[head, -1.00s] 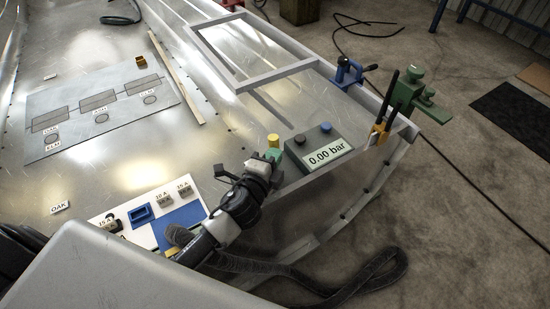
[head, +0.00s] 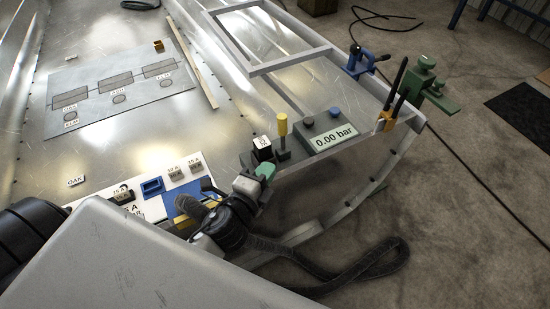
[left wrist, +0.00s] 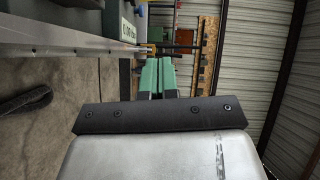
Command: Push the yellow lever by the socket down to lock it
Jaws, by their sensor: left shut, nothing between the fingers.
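The yellow lever (head: 283,125) stands upright on a grey base at the edge of the hull, left of the pressure gauge box. Just left of it is a dark block with a white label (head: 262,148), which may be the socket. My left gripper (head: 266,171), with green fingertips, is shut and empty. In the head view it is in front of the block and below the lever, apparently apart from the lever. In the left wrist view its green fingers (left wrist: 155,78) are together with nothing between them. The lever cannot be made out there. My right gripper is not in view.
The gauge box (head: 327,138) reads 0.00 bar. A white panel (head: 150,208) with small blocks lies left. A black strap (head: 350,272) loops below.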

